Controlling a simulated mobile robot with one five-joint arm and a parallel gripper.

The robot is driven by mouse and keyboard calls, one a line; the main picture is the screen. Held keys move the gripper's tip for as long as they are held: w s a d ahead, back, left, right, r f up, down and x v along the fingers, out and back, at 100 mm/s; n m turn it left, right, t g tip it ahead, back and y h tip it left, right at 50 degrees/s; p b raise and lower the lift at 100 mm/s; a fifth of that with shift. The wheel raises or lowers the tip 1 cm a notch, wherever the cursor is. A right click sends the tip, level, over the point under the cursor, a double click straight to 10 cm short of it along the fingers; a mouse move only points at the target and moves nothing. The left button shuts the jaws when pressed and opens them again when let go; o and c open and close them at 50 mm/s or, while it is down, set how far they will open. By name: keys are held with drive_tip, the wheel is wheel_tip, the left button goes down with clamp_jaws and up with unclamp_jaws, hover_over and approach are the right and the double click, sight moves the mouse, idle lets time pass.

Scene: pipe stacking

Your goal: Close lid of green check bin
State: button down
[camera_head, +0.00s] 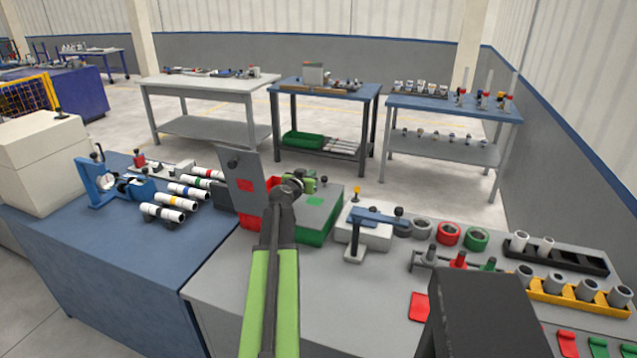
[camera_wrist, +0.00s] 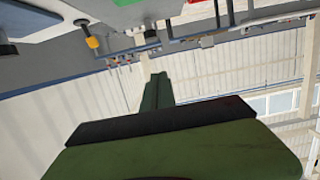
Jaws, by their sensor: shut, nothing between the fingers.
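The green check bin (camera_head: 318,234) stands on the grey bench near the middle of the head view. Its grey lid (camera_head: 333,198) with a green square lies flat on the bin, looking closed. My gripper (camera_head: 311,182) is over the back left of this lid, its fingers together and empty. Whether it touches the lid cannot be told, since my arm covers the bin's left part. In the wrist view my gripper (camera_wrist: 157,92) shows as a narrow green shape.
Left of it, a red bin (camera_head: 247,221) has its grey lid (camera_head: 243,178) standing upright, close to my arm. A white fixture with a blue arm (camera_head: 376,218) stands right of the green bin. Pipes (camera_head: 178,199) lie on the blue bench.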

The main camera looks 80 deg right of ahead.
drive_tip(key=b, duration=0.2)
hover_over(322, 190)
wheel_tip(322, 190, down, 2)
drive_tip(key=shift+w+d+f, duration=0.1)
drive_tip(key=shift+w, duration=0.05)
wheel_tip(322, 190, down, 3)
drive_tip(key=b, duration=0.3)
drive_tip(key=shift+d+f+b, duration=0.1)
drive_tip(key=shift+f+b, duration=0.05)
drive_tip(key=shift+b, duration=0.15)
drive_tip(key=shift+f+b, duration=0.35)
drive_tip(key=shift+r, duration=0.1)
